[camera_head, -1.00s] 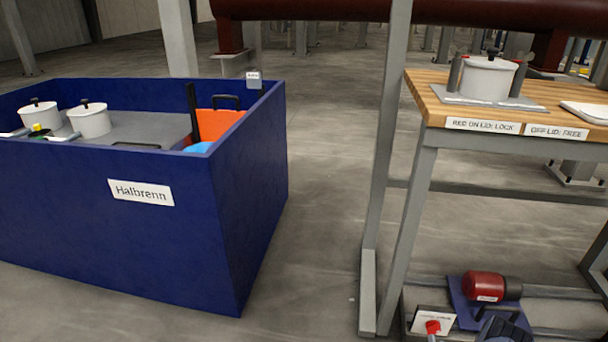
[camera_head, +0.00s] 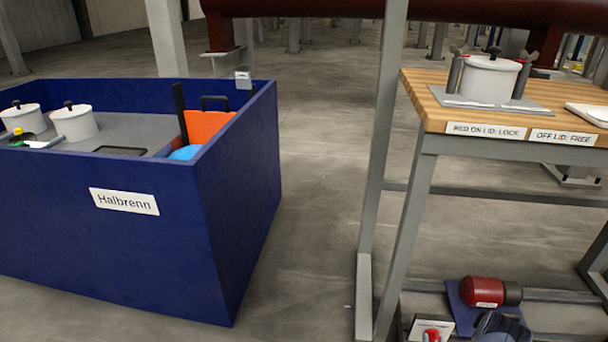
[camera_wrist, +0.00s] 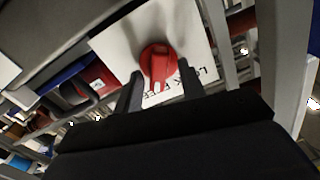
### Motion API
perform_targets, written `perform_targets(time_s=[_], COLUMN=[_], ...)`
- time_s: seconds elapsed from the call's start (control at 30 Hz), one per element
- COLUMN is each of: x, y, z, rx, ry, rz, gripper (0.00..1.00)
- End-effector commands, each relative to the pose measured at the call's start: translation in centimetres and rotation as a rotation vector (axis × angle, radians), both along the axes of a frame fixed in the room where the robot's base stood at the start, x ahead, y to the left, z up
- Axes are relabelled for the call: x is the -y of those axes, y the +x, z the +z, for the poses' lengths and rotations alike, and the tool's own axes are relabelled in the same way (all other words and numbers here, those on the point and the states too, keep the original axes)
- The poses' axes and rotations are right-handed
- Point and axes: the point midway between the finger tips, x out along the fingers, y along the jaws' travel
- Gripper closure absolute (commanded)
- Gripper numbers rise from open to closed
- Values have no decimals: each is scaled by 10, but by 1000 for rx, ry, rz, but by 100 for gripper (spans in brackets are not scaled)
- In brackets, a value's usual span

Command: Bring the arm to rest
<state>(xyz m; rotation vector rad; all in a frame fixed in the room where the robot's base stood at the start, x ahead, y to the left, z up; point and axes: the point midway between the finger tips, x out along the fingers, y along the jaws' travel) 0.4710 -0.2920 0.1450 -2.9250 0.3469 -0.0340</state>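My gripper (camera_wrist: 160,88) shows in the wrist view with its two dark fingers apart. A red knob (camera_wrist: 157,62) on a white plate (camera_wrist: 125,38) with black lettering appears between and just beyond the fingertips. I see no clear contact, and the depth between them is hard to judge. The same red knob (camera_head: 431,336) and its white plate (camera_head: 418,325) show at the bottom edge of the head view, below the bench.
A wooden-topped bench (camera_head: 425,100) on grey legs carries a lidded white pot (camera_head: 488,80). A red cylinder (camera_head: 482,291) sits on the lower frame. A blue tub (camera_head: 235,200) labelled Halbrenn holds two white pots and an orange item (camera_head: 207,127). Floor between tub and bench is clear.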

Motion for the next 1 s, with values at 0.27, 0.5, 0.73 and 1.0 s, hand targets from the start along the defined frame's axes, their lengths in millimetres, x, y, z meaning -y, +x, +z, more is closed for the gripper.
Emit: perform_targets(time_s=[0.27,0.5,0.73,1.0], x=[-1,-2,-3,-3], y=[0,1,1,1], z=[0,0,0,0], rx=[-50,-81,-91,-91], ry=[-209,-337,-381,-381], rz=[0,1,2,3], gripper=[62,62,62,62])
